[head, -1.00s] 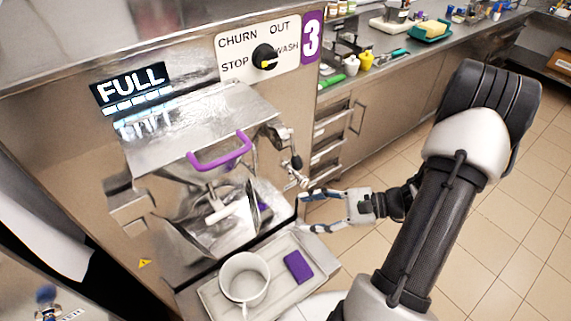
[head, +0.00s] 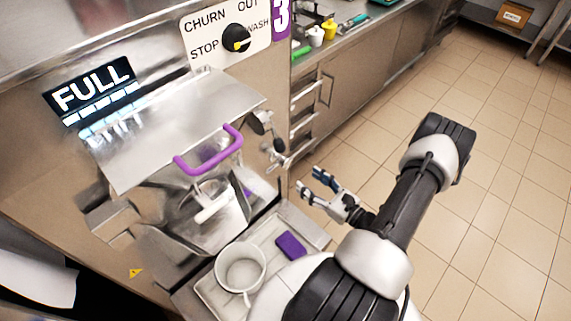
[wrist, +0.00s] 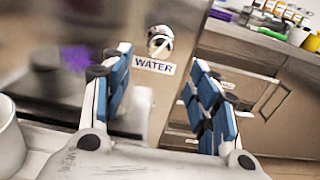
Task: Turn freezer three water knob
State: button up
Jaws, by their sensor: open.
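In the wrist view, a round metallic knob (wrist: 160,41) sits above a white WATER label (wrist: 154,65), ahead of my gripper (wrist: 165,75). The knob lies between the fingertip directions in the picture, with the fingers spread and nothing between them. In the head view, freezer three shows its purple 3 sign (head: 281,17) and a lid with a purple handle (head: 209,152). A metal tap-like fitting (head: 270,138) is on the freezer's right side. My gripper (head: 309,182) is open, right of and below that fitting, apart from it. I cannot tell the knob clearly in the head view.
A tray (head: 312,235) below the freezer holds a white pot (head: 241,268) and a purple sponge (head: 290,245). A mode dial (head: 236,39) and FULL display (head: 93,88) are above. Counter drawers stand behind. The tiled floor (head: 470,200) to the right is clear.

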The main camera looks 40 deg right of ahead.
aim_at(288, 165)
jog(key=w, duration=0.3)
jog(key=w+b, duration=0.1)
jog(key=w, duration=0.3)
jog(key=w+a+b, duration=0.1)
jog(key=w, duration=0.3)
jog(key=shift+c, duration=0.3)
jog(key=c, duration=1)
jog(key=shift+m, duration=0.3)
jog(key=m+p, duration=0.1)
jog(key=m, duration=0.4)
jog(key=shift+m, duration=0.3)
jog(key=m+p, duration=0.1)
jog(key=m, duration=0.4)
jog(key=shift+m, duration=0.4)
